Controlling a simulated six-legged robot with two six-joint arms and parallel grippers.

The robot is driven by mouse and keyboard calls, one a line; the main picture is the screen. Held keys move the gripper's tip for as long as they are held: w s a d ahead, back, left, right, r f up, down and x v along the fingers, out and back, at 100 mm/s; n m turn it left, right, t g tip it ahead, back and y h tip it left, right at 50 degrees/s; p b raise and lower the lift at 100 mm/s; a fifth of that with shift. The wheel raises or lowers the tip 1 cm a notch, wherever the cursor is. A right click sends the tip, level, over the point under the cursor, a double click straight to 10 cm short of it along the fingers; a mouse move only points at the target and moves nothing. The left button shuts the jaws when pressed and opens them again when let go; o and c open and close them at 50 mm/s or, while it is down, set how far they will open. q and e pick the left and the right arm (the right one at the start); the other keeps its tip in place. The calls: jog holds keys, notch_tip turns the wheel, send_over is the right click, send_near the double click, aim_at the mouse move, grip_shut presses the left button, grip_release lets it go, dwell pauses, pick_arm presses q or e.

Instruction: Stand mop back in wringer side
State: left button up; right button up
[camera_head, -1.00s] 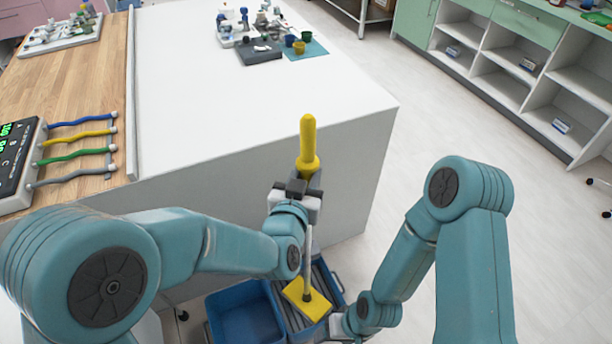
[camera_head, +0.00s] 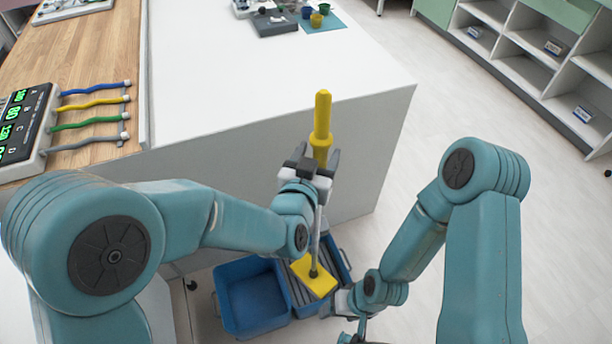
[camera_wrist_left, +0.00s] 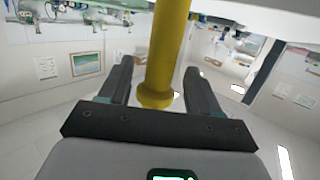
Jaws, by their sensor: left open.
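The mop has a yellow grip (camera_head: 321,125), a thin grey shaft (camera_head: 317,230) and a flat yellow head (camera_head: 314,276). It stands nearly upright, slightly tilted, with its head over the grey slatted wringer side (camera_head: 299,293) of the blue bucket (camera_head: 252,302). The head appears to rest on the slats. My left gripper (camera_head: 320,160) is open, its fingers on both sides of the lower grip. The left wrist view shows the yellow grip (camera_wrist_left: 167,50) between the spread fingers, with gaps beside it.
A white counter (camera_head: 260,75) with a wooden top section (camera_head: 85,80) stands just behind the bucket. A device with green digits (camera_head: 22,125) and coloured leads lies at left. Open shelves (camera_head: 530,75) stand far right. The floor (camera_head: 400,170) to the right is clear.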

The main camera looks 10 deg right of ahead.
pick_arm(q)
jog(key=b+v, duration=0.9)
jog(key=v, duration=0.6)
jog(key=w+a+f+n+g+y+p, duration=0.25)
jog(key=w+a+f+y+p, duration=0.3)
jog(key=a+f, duration=0.4)
jog(key=s+a+f+n+g+p, duration=0.15)
jog(key=a+f+g+p, duration=0.25)
jog(key=a+f, duration=0.5)
jog(key=s+d+f+n+g+h+p, duration=0.1)
jog(key=s+d+f+n+g+h, duration=0.1)
jog(key=s+f+g, duration=0.5)
jog(key=s+d+f+n, duration=0.1)
jog(key=s+f, duration=0.5)
jog(key=s, duration=0.1)
jog(key=shift+s+f+p, duration=0.2)
jog(key=shift+s+p, duration=0.1)
jog(key=shift+p, duration=0.1)
